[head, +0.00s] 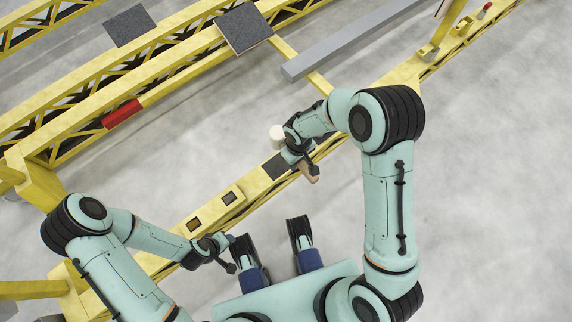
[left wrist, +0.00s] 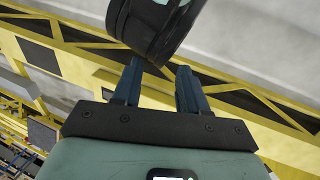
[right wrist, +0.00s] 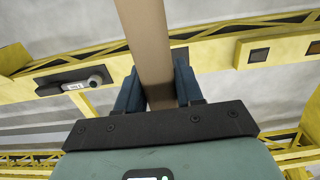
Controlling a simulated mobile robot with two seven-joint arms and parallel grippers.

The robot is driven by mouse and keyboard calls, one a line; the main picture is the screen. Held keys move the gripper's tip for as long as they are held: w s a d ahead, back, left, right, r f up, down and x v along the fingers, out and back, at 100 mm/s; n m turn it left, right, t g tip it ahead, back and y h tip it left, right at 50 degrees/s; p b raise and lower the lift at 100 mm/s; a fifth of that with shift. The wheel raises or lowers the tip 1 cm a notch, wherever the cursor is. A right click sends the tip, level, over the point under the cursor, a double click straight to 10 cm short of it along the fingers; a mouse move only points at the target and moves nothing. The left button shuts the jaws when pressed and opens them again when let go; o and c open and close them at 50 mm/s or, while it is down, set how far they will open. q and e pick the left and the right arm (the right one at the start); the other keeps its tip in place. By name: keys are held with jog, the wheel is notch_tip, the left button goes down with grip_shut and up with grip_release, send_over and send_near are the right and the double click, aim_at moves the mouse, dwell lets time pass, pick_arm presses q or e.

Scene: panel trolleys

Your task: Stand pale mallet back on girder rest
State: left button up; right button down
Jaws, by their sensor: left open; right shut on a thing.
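The pale mallet is in my right gripper (head: 301,162), which is shut on its tan handle (right wrist: 148,45). In the head view a pale round head (head: 277,136) shows on the far side of the gripper, and a tan handle end (head: 309,174) shows on the near side. The mallet is above the near yellow girder, apart from the rest. The girder rest (head: 215,208) is a yellow block with two dark square openings; it also shows in the right wrist view (right wrist: 285,50). My left gripper (head: 231,255) is open and empty beside the girder, left of my base.
A dark pad (head: 274,166) lies on the near girder by my right gripper. A grey beam (head: 345,45), a red block (head: 122,114) and dark square panels (head: 242,28) are farther off. A grey labelled cylinder (right wrist: 90,80) shows in the right wrist view. Floor at right is clear.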

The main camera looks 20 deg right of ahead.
pick_arm(q)
jog(key=w+a+f+t+b, duration=0.1)
jog(key=w+a+f+b, duration=0.15)
jog(key=w, duration=0.25)
jog(key=s+f+b, duration=0.2)
jog(key=s+f, duration=0.2)
jog(key=shift+a+f+n+g+y, duration=0.3)
jog(key=shift+a+f+g+y, duration=0.05)
jog(key=shift+f+g+y, duration=0.05)
pick_arm(e)
notch_tip(320, 180, down, 19)
pick_arm(q)
jog(key=shift+s+b, duration=0.1)
jog(key=shift+b, duration=0.2)
pick_arm(e)
jog(key=c, duration=0.7)
grip_release()
pick_arm(q)
jog(key=shift+s+f, duration=0.15)
